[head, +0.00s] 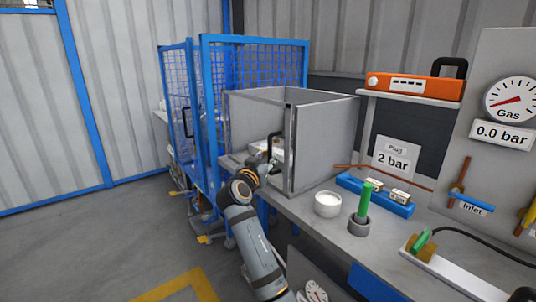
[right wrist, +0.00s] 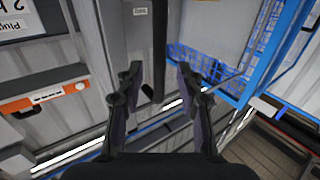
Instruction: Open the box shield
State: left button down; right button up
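The box shield (head: 325,140) is a grey boxy enclosure on the bench in the head view. A dark upright edge runs down its near corner, and a black handle (head: 273,140) shows at its front. My right gripper (head: 270,166) is at the front of the shield, close to the handle. In the right wrist view, its two fingers (right wrist: 158,75) are spread, and a black handle bar (right wrist: 160,45) appears between them. I cannot tell whether they touch it. Grey panels of the shield (right wrist: 112,35) lie behind. My left gripper is not in view.
A blue mesh fence (head: 255,62) stands behind and left of the shield. Right of it are a white cup (head: 327,204), a green peg in a grey holder (head: 364,205) and a blue block (head: 375,195). An orange device (head: 415,87) sits on a shelf. Floor at left is clear.

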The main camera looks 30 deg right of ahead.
aim_at(269, 155)
jog(key=x, duration=0.4)
jog(key=shift+c, duration=0.2)
grip_shut()
jog(key=shift+w, duration=0.1)
